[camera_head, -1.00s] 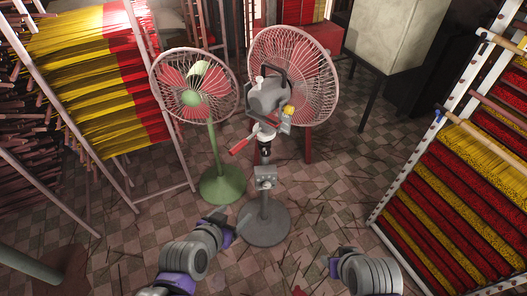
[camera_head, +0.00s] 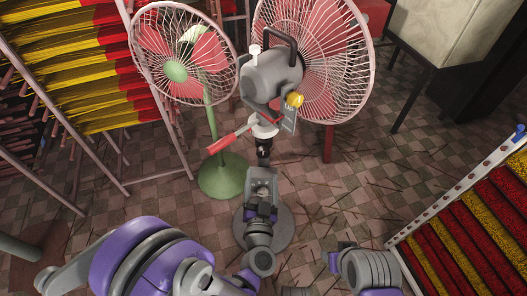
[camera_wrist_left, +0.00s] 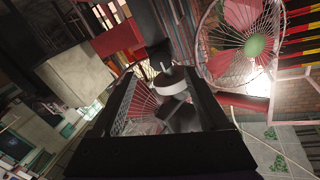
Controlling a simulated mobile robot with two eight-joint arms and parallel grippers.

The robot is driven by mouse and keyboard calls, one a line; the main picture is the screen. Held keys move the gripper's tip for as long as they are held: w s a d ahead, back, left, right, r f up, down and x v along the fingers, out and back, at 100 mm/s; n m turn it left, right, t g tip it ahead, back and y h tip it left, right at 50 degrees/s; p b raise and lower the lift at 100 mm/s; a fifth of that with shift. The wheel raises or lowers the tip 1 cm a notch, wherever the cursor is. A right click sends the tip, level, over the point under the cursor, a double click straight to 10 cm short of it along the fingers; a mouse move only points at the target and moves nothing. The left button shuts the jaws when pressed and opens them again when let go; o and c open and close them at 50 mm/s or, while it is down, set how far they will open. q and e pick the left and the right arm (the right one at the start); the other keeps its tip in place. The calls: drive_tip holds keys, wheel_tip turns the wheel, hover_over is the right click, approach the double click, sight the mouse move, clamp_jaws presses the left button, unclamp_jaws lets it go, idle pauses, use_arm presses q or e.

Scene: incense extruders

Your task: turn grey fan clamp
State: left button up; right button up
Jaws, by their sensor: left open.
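The grey fan (camera_head: 270,82) stands in front, its grey motor housing towards me, on a pole with a round grey base (camera_head: 285,228). A collar below the housing carries a lever with a red grip (camera_head: 225,142) pointing left, likely the clamp. My right gripper (camera_head: 335,260) is lower right, jaws unclear.
A green fan (camera_head: 175,72) stands close on the left. Incense racks (camera_head: 85,60) stand at far left, and another rack (camera_head: 475,205) is on the right. A pale box on a dark stand (camera_head: 440,30) is behind.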

sight(263, 156)
use_arm(q)
drive_tip(key=w, duration=0.9)
drive_tip(key=shift+w+d, duration=0.15)
drive_tip(key=shift+w, duration=0.05)
clamp_jaws()
